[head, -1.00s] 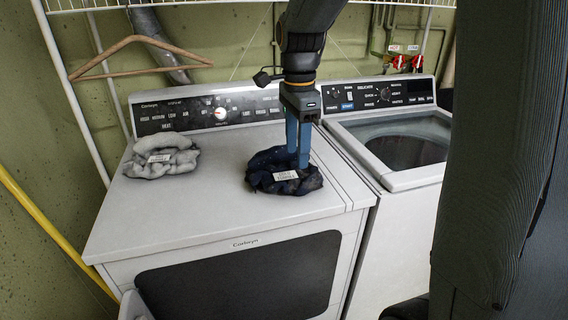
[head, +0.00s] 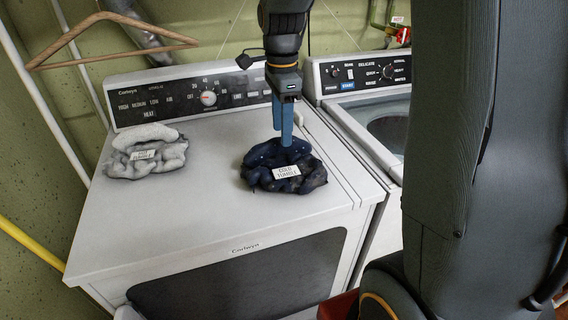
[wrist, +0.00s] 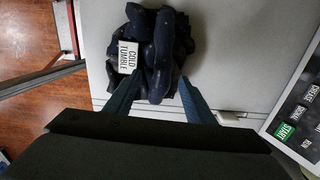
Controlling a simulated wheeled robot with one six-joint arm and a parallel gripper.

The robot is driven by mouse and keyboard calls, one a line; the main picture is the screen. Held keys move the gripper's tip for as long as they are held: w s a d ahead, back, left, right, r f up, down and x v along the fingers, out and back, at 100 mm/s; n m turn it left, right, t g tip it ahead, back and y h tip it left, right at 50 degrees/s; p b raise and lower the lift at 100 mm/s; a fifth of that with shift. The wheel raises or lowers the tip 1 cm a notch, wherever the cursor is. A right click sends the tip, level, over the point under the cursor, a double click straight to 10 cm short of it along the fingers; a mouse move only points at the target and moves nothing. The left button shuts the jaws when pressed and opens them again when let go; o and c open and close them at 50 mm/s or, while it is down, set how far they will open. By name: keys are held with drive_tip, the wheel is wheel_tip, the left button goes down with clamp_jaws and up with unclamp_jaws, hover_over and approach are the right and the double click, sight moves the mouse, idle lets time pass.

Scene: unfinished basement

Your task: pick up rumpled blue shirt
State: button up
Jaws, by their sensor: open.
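The rumpled blue shirt (head: 262,170) is a dark navy bundle with a white label reading "COLD TUMBLE", lying on top of the dryer (head: 200,215) toward its right side. It also shows in the wrist view (wrist: 166,40). My gripper (head: 284,138) points down at the shirt's back edge in the head view. In the wrist view, the two blue fingers (wrist: 158,95) are spread apart, with the shirt's near part between or just beyond their tips. I cannot tell whether the fingers touch the cloth.
A grey-white rumpled garment (head: 146,155) with a label lies at the dryer's left. The dryer's control panel (head: 190,98) rises behind. A washer (head: 370,110) stands to the right. A wooden hanger (head: 110,38) hangs at upper left. The dryer top between the garments is clear.

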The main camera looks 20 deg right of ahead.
sight(283, 160)
drive_tip(key=shift+a+f+p, duration=0.1)
drive_tip(key=shift+f+p, duration=0.5)
drive_tip(key=shift+f, duration=1.5)
clamp_jaws()
